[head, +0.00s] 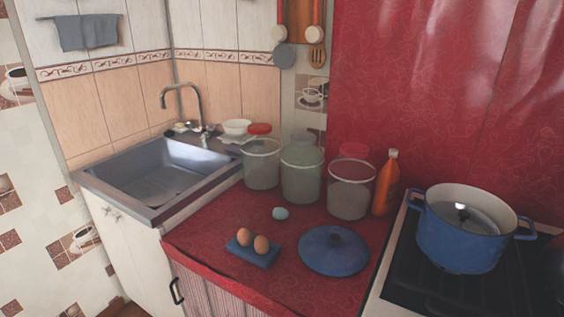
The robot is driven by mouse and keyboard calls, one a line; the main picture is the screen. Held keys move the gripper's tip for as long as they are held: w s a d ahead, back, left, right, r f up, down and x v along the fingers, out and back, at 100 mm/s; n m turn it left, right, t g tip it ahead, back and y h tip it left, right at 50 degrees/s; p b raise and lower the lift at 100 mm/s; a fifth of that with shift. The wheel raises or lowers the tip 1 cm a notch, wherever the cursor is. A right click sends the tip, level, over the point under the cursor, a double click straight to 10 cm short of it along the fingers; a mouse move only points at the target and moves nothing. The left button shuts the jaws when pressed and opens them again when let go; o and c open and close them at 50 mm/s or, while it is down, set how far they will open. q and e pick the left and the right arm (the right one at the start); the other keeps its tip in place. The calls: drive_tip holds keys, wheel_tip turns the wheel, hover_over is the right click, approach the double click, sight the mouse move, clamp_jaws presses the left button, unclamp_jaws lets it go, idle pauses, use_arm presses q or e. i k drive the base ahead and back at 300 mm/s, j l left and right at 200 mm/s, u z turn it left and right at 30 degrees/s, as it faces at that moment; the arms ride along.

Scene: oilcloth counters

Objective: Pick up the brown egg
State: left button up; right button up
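Two brown eggs stand side by side on a small blue holder (252,254) near the front edge of the red counter. The left brown egg (244,237) and the right brown egg (261,244) look alike, and I cannot tell which one the task means. A pale blue egg-like round object (280,213) lies on the counter behind them. Neither of my grippers is in view.
A blue pot lid (333,250) lies right of the holder. Clear jars (302,172) and an orange bottle (386,184) stand behind. A sink (160,178) is at left, a blue pot (462,240) on the stove at right. Bare red counter (205,232) lies left of the holder.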

sight(244, 237)
drive_tip(key=j+z, duration=0.1)
drive_tip(key=z, duration=0.7)
drive_tip(key=j+z, duration=0.45)
drive_tip(key=k+j+z, duration=0.1)
drive_tip(key=j+z, duration=0.3)
drive_tip(key=k+j+z, duration=0.15)
drive_tip(key=j, duration=0.25)
drive_tip(key=k+j+z, duration=0.2)
drive_tip(key=j, duration=0.15)
